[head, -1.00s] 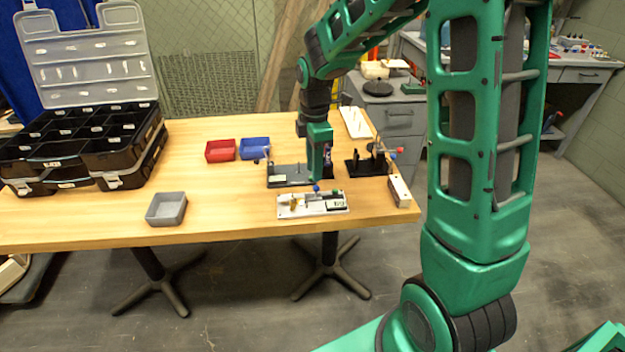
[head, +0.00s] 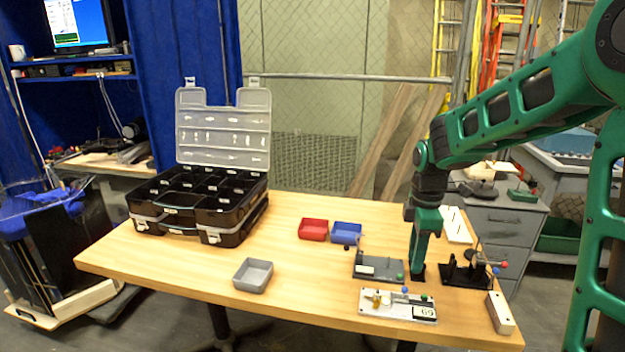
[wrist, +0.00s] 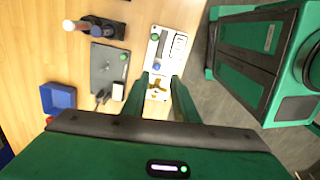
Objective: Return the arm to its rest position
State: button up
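My green arm (head: 530,95) reaches in from the right of the head view and bends down over the right part of the table. My gripper (head: 416,272) points down beside the grey plate fixture (head: 375,267), behind the white board (head: 398,305). In the wrist view, my gripper (wrist: 158,82) has its two green fingers spread apart with nothing held between them. The white board also shows in the wrist view (wrist: 166,45), beyond and between the fingertips. The height of the fingertips above the table is hard to tell.
A black stand (head: 467,277) and a pale block (head: 500,313) are right of my gripper. Red (head: 313,230), blue (head: 346,233) and grey (head: 253,275) bins lie left. An open black organizer case (head: 200,205) stands at the table's left. The front middle of the table (head: 310,310) is clear.

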jog(key=s+d+r+m, duration=0.2)
jog(key=s+d+m, duration=0.2)
jog(key=s+m, duration=0.3)
jog(key=s+d+r+m, duration=0.3)
jog(key=s+d+m, duration=0.2)
jog(key=s, duration=0.4)
jog(key=s+d+f+m, duration=0.1)
jog(key=s+m, duration=0.9)
jog(key=s, duration=0.3)
jog(key=shift+s+f, duration=0.15)
jog(key=shift+s, duration=0.15)
jog(key=shift+w+f, duration=0.25)
jog(key=shift+w, duration=0.35)
dwell(1.0)
